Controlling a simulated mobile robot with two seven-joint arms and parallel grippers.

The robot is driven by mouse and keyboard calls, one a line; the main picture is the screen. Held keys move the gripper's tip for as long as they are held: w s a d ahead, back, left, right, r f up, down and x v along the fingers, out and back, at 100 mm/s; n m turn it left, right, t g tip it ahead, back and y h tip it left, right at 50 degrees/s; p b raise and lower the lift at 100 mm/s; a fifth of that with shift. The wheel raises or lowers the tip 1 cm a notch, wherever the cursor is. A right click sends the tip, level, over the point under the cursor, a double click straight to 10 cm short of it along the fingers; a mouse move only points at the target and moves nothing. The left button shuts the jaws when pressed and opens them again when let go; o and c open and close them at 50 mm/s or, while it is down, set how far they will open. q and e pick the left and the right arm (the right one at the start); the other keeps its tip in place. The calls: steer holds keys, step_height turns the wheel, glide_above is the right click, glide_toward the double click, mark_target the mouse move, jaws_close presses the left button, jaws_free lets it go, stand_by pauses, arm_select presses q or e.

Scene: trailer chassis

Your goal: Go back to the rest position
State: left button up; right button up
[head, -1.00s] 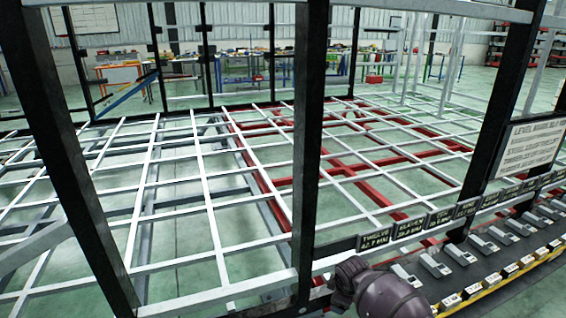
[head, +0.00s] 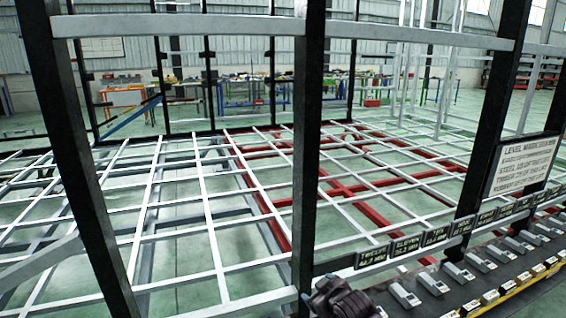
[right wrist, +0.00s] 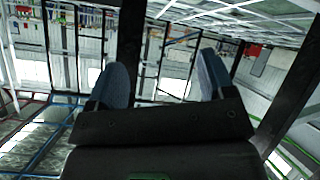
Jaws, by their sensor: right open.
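My right gripper (right wrist: 162,80) shows in the right wrist view, its two blue-grey fingers wide apart with nothing between them. Behind the fingers are blurred frame bars and a dark post. In the head view, a dark rounded part of my arm (head: 342,298) shows at the bottom edge, close to the foot of the middle black post; no fingers show there. My left gripper is in neither view.
Black upright posts (head: 308,150) and a white top rail (head: 180,25) stand close in front. The trailer chassis of white and red bars (head: 375,185) lies beyond. A dark shelf with several grey devices (head: 480,262) and a sign (head: 522,165) are at right. Workbenches (head: 125,97) stand far back.

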steer(key=s+d+f+m+h, duration=0.1)
steer(key=s+d, duration=0.5)
steer(key=s, duration=0.7)
steer(key=s+d+f+m+h, duration=0.2)
steer(key=s+d+f+m, duration=0.2)
steer(key=s, duration=0.9)
steer(key=s+d+f+m+h+p, duration=0.1)
steer(key=s+d+f+m, duration=0.1)
steer(key=s+d, duration=0.5)
steer(key=s+f, duration=0.1)
steer(key=s, duration=0.5)
steer(key=shift+s+d+f+m, duration=0.2)
steer(key=shift+d+f+m, duration=0.1)
steer(key=shift+d+f, duration=0.05)
stand_by(0.9)
